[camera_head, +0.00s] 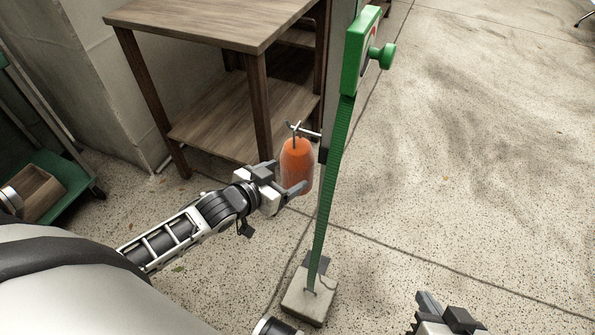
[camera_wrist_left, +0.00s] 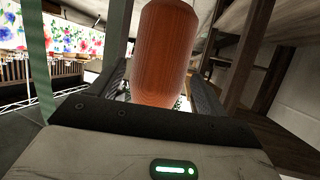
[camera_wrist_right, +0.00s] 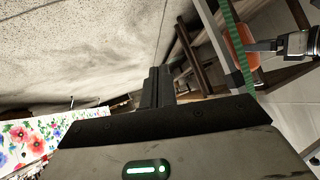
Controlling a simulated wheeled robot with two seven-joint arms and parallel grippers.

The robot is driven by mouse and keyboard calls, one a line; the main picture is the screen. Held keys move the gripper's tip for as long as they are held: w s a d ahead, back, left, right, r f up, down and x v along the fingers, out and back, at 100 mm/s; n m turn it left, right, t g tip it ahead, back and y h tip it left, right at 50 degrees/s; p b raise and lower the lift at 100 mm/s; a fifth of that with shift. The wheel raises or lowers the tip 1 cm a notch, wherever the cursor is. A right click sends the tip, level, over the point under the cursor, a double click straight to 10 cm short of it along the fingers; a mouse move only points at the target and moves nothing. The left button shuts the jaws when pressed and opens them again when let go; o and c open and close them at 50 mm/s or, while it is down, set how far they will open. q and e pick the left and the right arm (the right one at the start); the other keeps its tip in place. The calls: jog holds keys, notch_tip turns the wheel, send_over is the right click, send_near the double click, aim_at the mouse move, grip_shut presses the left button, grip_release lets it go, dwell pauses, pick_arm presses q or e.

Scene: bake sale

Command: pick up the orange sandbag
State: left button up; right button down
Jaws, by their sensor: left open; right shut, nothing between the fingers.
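The orange sandbag (camera_head: 296,160) hangs from a small hook on a green post (camera_head: 335,170) in the head view. It fills the upper middle of the left wrist view (camera_wrist_left: 166,50) and shows at the upper right of the right wrist view (camera_wrist_right: 242,45). My left gripper (camera_head: 284,181) is open, with its fingers at the two sides of the sandbag's lower part. Whether they touch it I cannot tell. My right gripper (camera_head: 440,306) is shut and empty, low at the right of the head view, well away from the sandbag. Its closed fingers show in the right wrist view (camera_wrist_right: 158,86).
A wooden table (camera_head: 215,22) with a lower shelf stands just behind the sandbag. The post rises from a concrete base (camera_head: 309,297) and carries a green box with a knob (camera_head: 382,56). A green cart (camera_head: 62,180) is at the left. The floor at the right is clear.

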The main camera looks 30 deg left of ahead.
aim_at(295, 169)
pick_arm(q)
jog(key=shift+w+d+f, duration=0.1)
jog(key=shift+w+f, duration=0.1)
jog(key=shift+w, duration=0.35)
jog(key=b+x, duration=0.2)
jog(key=x, duration=0.1)
jog(key=shift+w+f, duration=0.15)
jog(key=shift+w, duration=0.2)
jog(key=shift+w+f, duration=0.15)
jog(key=shift+w, duration=0.3)
jog(key=shift+d, duration=0.1)
pick_arm(e)
jog(key=shift+w+a+r+t+y, duration=0.15)
jog(key=shift+a+r+t+y, duration=0.3)
jog(key=shift+r+t, duration=0.2)
pick_arm(q)
jog(key=c, duration=0.9)
jog(key=shift+w+r, duration=0.1)
jog(key=shift+r, duration=0.15)
jog(key=c, duration=0.4)
pick_arm(e)
jog(key=shift+d+f, duration=0.1)
pick_arm(q)
jog(key=shift+r, duration=0.15)
